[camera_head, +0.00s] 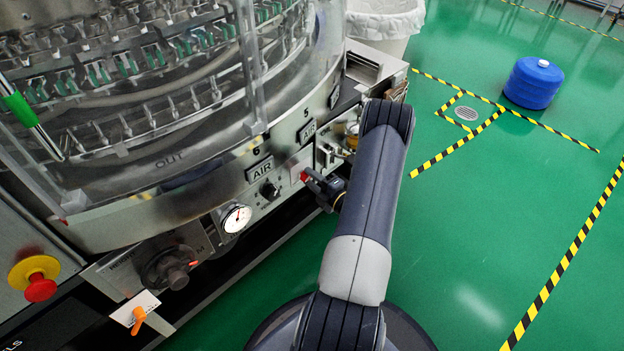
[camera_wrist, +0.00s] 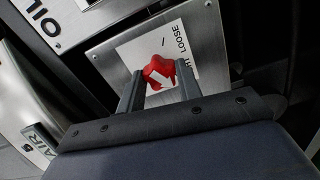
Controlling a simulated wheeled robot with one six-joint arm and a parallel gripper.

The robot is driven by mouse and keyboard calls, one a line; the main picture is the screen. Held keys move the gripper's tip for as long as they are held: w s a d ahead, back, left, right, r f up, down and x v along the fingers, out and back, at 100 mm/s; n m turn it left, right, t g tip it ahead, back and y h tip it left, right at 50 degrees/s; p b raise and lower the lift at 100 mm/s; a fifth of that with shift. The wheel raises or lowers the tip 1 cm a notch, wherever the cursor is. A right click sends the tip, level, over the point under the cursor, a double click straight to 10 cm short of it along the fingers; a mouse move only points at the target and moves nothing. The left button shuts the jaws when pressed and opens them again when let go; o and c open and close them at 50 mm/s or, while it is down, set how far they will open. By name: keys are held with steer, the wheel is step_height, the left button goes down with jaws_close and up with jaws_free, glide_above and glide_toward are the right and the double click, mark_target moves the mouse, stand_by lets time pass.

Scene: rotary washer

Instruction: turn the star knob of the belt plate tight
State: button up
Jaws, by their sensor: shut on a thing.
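The red star knob (camera_wrist: 159,70) sits in front of the belt plate (camera_wrist: 106,57), a metal plate with a white label. The label reads "LOOSE", and the rest of its lettering is partly hidden. The knob has a white mark on its face. My gripper (camera_wrist: 160,84) is shut on the knob, with one finger on each side of it. In the head view my gripper (camera_head: 326,188) is at the machine's lower right front, beside a small red spot (camera_head: 304,177) that appears to be the knob. Most of the plate there is hard to make out.
The washer's round glass body (camera_head: 160,205) rises above the gripper. A pressure gauge (camera_head: 235,218), a black dial (camera_head: 270,190) and a red emergency button (camera_head: 40,287) line its front. An orange knob (camera_head: 138,317) is at lower left. Green floor is open to the right, with a blue container (camera_head: 534,83).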

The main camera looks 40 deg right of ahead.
steer(key=o, duration=1)
steer(key=shift+c, duration=0.2)
steer(key=shift+s, duration=0.15)
steer(key=s+p, duration=0.2)
steer(key=s, duration=0.8)
steer(key=shift+s+d, duration=0.3)
steer(key=shift+d, duration=0.15)
steer(key=w, duration=0.3)
steer(key=w+b, duration=0.1)
steer(key=w, duration=0.3)
steer(key=w+a+b, duration=0.1)
steer(key=w, duration=0.3)
steer(key=shift+s, duration=0.1)
